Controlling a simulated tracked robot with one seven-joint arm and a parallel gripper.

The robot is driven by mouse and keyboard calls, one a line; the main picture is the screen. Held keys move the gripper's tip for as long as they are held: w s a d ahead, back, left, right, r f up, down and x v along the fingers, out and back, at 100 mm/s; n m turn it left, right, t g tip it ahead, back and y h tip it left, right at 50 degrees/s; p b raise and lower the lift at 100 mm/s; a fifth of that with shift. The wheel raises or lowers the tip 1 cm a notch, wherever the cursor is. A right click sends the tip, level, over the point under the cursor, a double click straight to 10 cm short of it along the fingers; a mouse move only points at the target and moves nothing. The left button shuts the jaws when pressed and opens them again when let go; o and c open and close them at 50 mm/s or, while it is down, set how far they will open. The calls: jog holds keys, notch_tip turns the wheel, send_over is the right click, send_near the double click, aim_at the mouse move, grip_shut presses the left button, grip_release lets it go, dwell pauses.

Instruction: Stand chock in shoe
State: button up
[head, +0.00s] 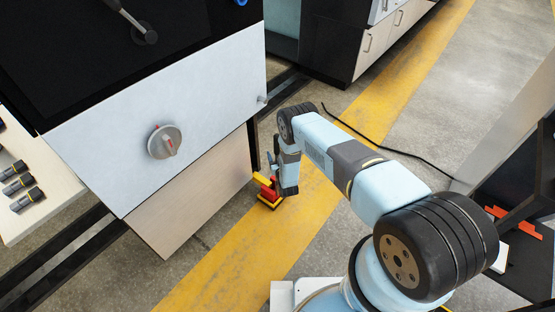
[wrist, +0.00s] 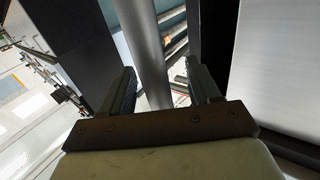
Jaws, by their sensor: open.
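A small red and yellow piece (head: 268,191) shows low beside the near corner of the large machine, next to the yellow floor stripe. I cannot tell whether it is the chock, the shoe or both together. My gripper (head: 273,164) hangs at the end of the arm, close to this piece in the head view, and its fingers are partly hidden there. In the wrist view my gripper (wrist: 161,66) is open, its two dark fingers apart. A smooth grey cylinder (wrist: 146,45) shows between and beyond the fingers. I cannot tell whether it touches them.
The large machine (head: 190,110) with a white panel and a round knob (head: 164,142) stands at the left. A bench (head: 40,205) with dark cylinders is at the far left. A black cable (head: 385,146) lies on the floor. The yellow stripe (head: 240,250) is mostly clear.

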grip_shut()
dwell(0.7)
dwell(0.7)
jog(key=c, duration=0.6)
grip_release()
jog(key=c, duration=0.4)
jog(key=o, duration=0.4)
jog(key=shift+w+r, duration=0.15)
grip_shut()
